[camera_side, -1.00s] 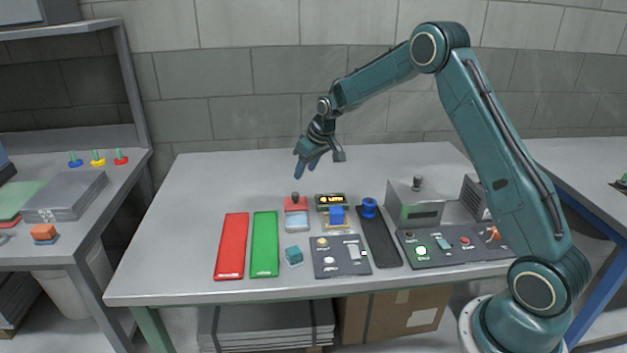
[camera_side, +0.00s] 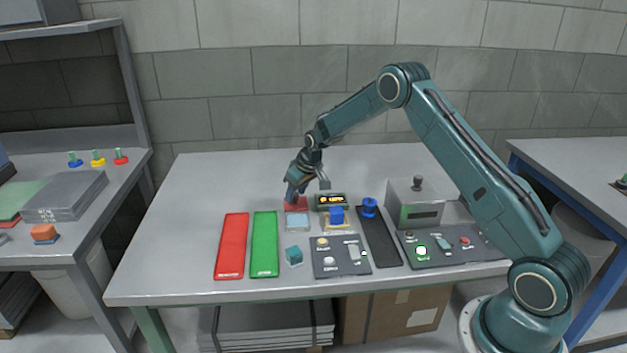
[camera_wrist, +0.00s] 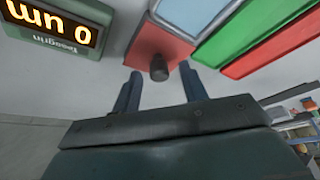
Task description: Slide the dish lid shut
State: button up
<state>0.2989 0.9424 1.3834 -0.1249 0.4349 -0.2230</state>
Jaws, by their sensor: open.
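The dish (camera_side: 298,222) is a small pale-blue, clear-looking box on the table. Its red lid (camera_side: 299,204) lies directly behind it, leaving the dish uncovered. In the wrist view the red lid (camera_wrist: 150,43) carries a dark knob (camera_wrist: 158,69), and the dish (camera_wrist: 196,14) shows beyond it. My gripper (camera_side: 291,197) is low at the lid and hides the knob in the side view. In the wrist view my gripper (camera_wrist: 159,76) is open, with one finger on each side of the knob and gaps showing. I cannot tell how deep the fingertips reach beside the knob.
Red (camera_side: 231,246) and green (camera_side: 264,245) panels lie to the left front, and a teal cube (camera_side: 293,256) in front. A button panel (camera_side: 340,257) lies right front. The table behind is clear.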

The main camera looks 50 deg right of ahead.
grip_shut()
jog(key=shift+s+a, duration=2.7)
jog(key=shift+a, duration=0.05)
jog(key=shift+c, duration=1.2)
grip_release()
jog(key=shift+s, duration=0.1)
jog(key=shift+o, duration=1.2)
